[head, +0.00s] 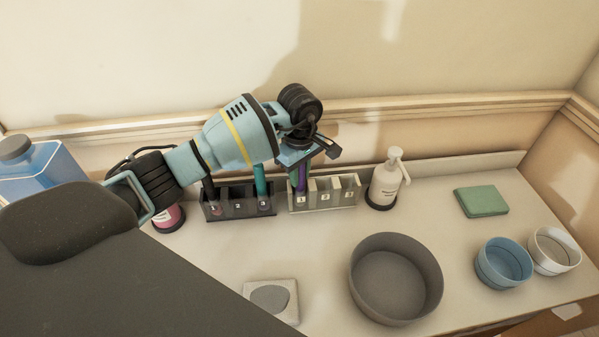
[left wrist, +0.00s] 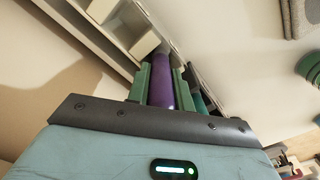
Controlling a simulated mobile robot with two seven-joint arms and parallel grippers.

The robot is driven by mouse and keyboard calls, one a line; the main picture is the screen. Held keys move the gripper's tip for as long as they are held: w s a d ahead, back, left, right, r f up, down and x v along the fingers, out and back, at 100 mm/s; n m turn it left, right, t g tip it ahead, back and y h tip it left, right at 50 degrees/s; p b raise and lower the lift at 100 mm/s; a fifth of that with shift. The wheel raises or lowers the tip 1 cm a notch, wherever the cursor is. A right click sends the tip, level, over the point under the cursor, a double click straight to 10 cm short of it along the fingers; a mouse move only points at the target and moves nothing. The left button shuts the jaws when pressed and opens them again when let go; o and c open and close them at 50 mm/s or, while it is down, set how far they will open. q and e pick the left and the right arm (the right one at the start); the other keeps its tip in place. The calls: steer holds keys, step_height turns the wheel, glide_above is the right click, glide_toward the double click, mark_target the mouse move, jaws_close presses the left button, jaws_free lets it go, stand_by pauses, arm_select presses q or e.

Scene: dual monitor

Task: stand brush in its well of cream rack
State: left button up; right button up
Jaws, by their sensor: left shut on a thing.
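My left gripper (head: 302,168) is shut on the upright purple handle of the brush (head: 301,182), at the left end of the cream rack (head: 337,187). The handle comes down at the well marked 1, and its lower end appears to be inside that well. I cannot tell whether it rests on the bottom. The wells marked 2 and 3 look empty. In the left wrist view the purple handle (left wrist: 161,82) sits between the green fingers (left wrist: 164,88), with the pale rack (left wrist: 105,32) beyond. My right gripper is not in view.
A dark rack (head: 238,197) stands just left, with a teal handle (head: 261,180) in it. A white pump bottle (head: 386,182) stands close on the right. A grey basin (head: 396,278), green block (head: 481,201) and blue bowl (head: 503,262) are further right. The wall is close behind.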

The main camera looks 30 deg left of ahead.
arm_select(q)
steer(key=shift+f, duration=0.2)
steer(key=o, duration=0.9)
steer(key=shift+r, duration=0.15)
step_height(320, 180, up, 12)
steer(key=shift+r, duration=0.1)
